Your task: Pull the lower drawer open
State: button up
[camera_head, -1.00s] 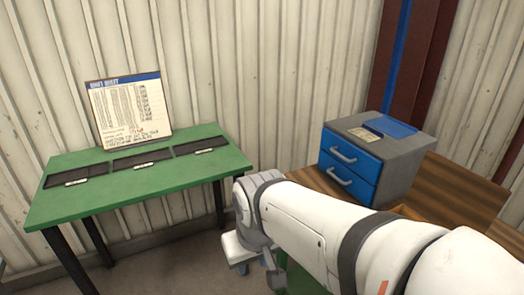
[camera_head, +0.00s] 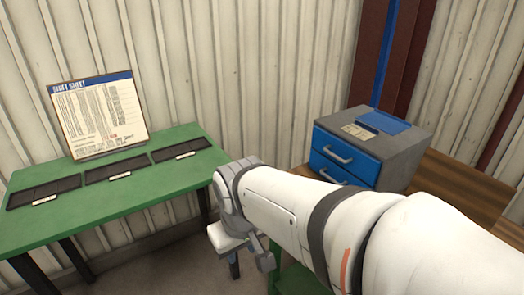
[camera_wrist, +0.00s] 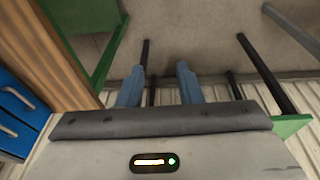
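The small grey cabinet (camera_head: 405,155) has two blue drawers on its front, and both look shut. The upper drawer (camera_head: 325,143) shows its silver bar handle. The lower drawer (camera_head: 325,167) is partly hidden behind my arm, and only a bit of its handle shows. My gripper (camera_head: 235,265) hangs low, to the left of the cabinet and apart from it. Blue drawer fronts with handles (camera_wrist: 18,98) show at that view's left edge.
The cabinet stands on a wooden top (camera_head: 455,190). A green table (camera_head: 120,195) with several dark trays and a shift sheet board (camera_head: 98,115) stands at the left. Floor (camera_head: 170,265) lies open between the two. A corrugated wall (camera_head: 230,70) closes the back.

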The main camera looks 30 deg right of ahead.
jog(key=w+d+f+m+h+b, duration=0.1)
jog(key=w+d+f+m+h, duration=0.3)
jog(key=d+m, duration=0.7)
jog(key=w+d+f+m+g+h+b, duration=0.1)
jog(key=w+d+f+m+h, duration=0.3)
jog(key=w+d+m, duration=0.5)
jog(key=w+d+f+m+h, duration=0.4)
jog(key=w+d+m+h, duration=0.2)
jog(key=d+m, duration=0.9)
jog(key=shift+w+m+g+h+b, duration=0.3)
jog(key=shift+m+h+b, duration=0.1)
jog(key=shift+h, duration=0.2)
jog(key=x, duration=0.7)
jog(key=shift+w+d+f, duration=0.1)
jog(key=shift+d+f, duration=0.05)
jog(key=shift+d, duration=0.15)
grip_shut()
